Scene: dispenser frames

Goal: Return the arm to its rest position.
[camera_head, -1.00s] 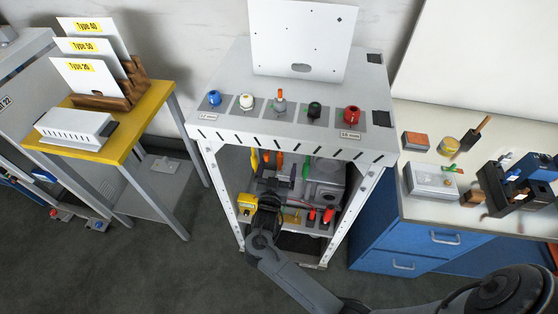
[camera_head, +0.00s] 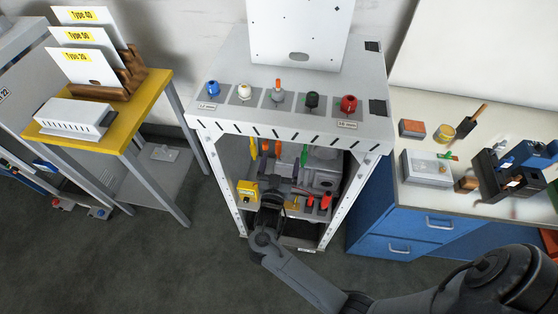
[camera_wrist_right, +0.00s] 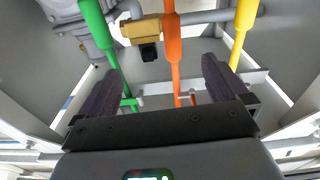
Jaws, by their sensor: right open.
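My right gripper (camera_head: 272,205) is at the front opening of the grey dispenser frame (camera_head: 207,118), in front of its lower shelf. In the right wrist view the gripper (camera_wrist_right: 160,72) has its two dark fingers wide apart. Nothing is visibly clamped between them. A hanging orange tool (camera_wrist_right: 172,50) shows in the gap beyond the fingers, with a green tool (camera_wrist_right: 105,40) and a yellow tool (camera_wrist_right: 243,25) to either side. Whether any finger touches them I cannot tell. My right arm (camera_head: 300,275) reaches in from the lower right. My left gripper is not in view.
A yellow box (camera_head: 247,190) and red-tipped items (camera_head: 325,202) stand on the shelf close beside the gripper. Coloured knobs line the frame's top. A blue drawer cabinet (camera_head: 400,222) is at right, a yellow-topped table (camera_head: 125,135) at left. Open floor (camera_head: 200,265) lies in front.

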